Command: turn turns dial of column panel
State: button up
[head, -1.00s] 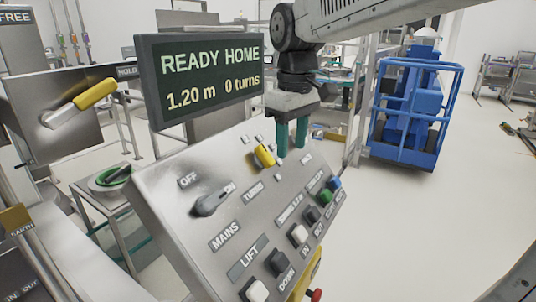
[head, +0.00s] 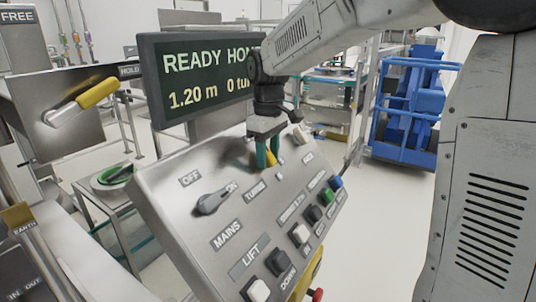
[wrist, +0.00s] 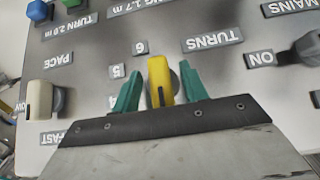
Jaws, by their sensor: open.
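The turns dial is a yellow knob (wrist: 160,80) on the sloping metal column panel (head: 165,198), beside the TURNS label (wrist: 212,40) and small plates marked 5 and 6. In the head view the yellow knob (head: 270,157) is partly hidden behind my fingers. My gripper (wrist: 160,85) is open, with one green finger on each side of the knob. A narrow gap seems to show on each side; I cannot tell whether either finger touches it. In the head view my gripper (head: 268,160) points down at the panel's upper part.
A grey MAINS switch (head: 214,199), a pale PACE knob (wrist: 44,100) and several push buttons (head: 300,234) share the panel. The display (head: 200,80) behind reads READY HOME, 1.20 m and 0 turns, partly covered by my arm. A blue framed machine (head: 405,110) stands at the back right.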

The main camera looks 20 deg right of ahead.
jog(key=shift+f, duration=0.1)
jog(key=c, duration=0.7)
jog(key=shift+m+y, duration=0.3)
jog(key=m+g+y, duration=0.1)
jog(key=m+y, duration=0.2)
jog(key=shift+w+d+g, duration=0.1)
jog(key=shift+d+g, duration=0.1)
jog(key=shift+g, duration=0.2)
jog(key=m+y, duration=0.3)
jog(key=y, duration=0.1)
jog(key=shift+d+m+g, duration=0.1)
jog(key=shift+m+g, duration=0.2)
jog(key=shift+m, duration=0.1)
jog(key=m+y, duration=0.2)
jog(key=m+t+y, duration=0.1)
jog(key=m+y, duration=0.2)
jog(key=shift+d+f+t, duration=0.1)
jog(key=shift+f+t, duration=0.05)
jog(key=shift+t, duration=0.15)
jog(key=m+t+y, duration=0.1)
jog(key=m+t, duration=0.1)
jog(key=m, duration=0.1)
jog(key=m+t+y, duration=0.2)
jog(key=m, duration=0.1)
jog(key=shift+f+m, duration=0.15)
jog(key=shift+m, duration=0.15)
jog(key=shift+y, duration=0.3)
jog(key=o, duration=0.7)
